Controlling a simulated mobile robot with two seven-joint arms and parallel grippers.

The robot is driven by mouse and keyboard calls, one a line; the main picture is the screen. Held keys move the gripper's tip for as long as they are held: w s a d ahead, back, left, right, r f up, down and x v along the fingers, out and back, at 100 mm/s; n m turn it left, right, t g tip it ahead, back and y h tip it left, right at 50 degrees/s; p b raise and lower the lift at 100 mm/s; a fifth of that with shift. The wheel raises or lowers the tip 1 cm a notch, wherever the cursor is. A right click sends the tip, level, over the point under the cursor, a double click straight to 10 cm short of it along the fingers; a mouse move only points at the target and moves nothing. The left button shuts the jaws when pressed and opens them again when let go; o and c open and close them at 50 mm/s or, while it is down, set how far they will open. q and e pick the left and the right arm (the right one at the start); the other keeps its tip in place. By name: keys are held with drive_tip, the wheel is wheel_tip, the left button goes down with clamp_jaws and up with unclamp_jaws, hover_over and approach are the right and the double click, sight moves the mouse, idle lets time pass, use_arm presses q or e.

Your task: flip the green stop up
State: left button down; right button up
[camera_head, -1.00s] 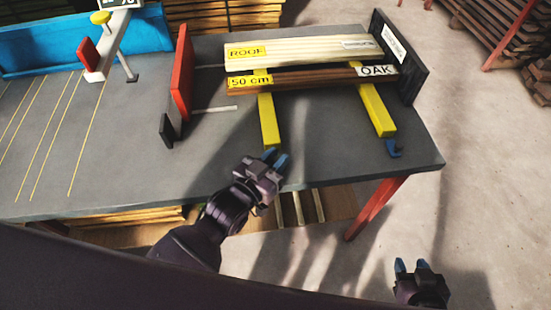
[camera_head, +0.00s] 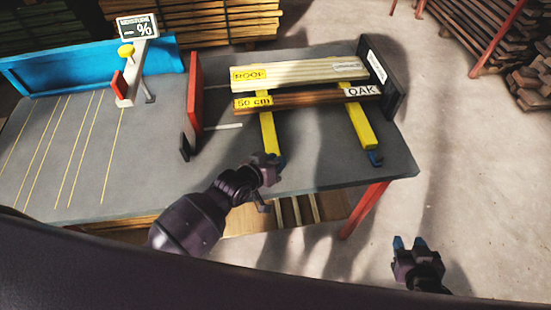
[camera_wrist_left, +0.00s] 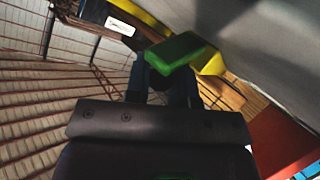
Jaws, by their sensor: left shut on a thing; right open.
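The green stop (camera_wrist_left: 178,51) shows in the left wrist view as a flat green piece at my fingertips, beside the end of a yellow bar (camera_wrist_left: 212,64). My left gripper (camera_head: 274,162) is at the front end of the left yellow bar (camera_head: 268,133) in the head view. Its dark blue fingers show in the left wrist view and are shut on the green stop. In the head view the stop is hidden by the gripper. My right gripper (camera_head: 410,243) is open and empty, over the floor at lower right.
A pale ROOF board (camera_head: 300,71) and a brown OAK board (camera_head: 310,95) lie across the yellow bars on the grey table (camera_head: 225,165). A black end plate (camera_head: 383,82) stands right, a red plate (camera_head: 195,92) left.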

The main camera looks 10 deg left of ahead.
use_arm(q)
drive_tip(key=shift+w+r, duration=0.1)
drive_tip(key=c, duration=1.4)
unclamp_jaws()
drive_tip(key=o, duration=0.4)
drive_tip(key=shift+c, duration=0.2)
use_arm(e)
drive_tip(key=shift+s+d+r, duration=0.1)
drive_tip(key=shift+s, duration=0.3)
use_arm(q)
drive_tip(key=shift+a, duration=0.1)
use_arm(e)
drive_tip(key=shift+w+r, duration=0.15)
drive_tip(key=shift+w, duration=0.1)
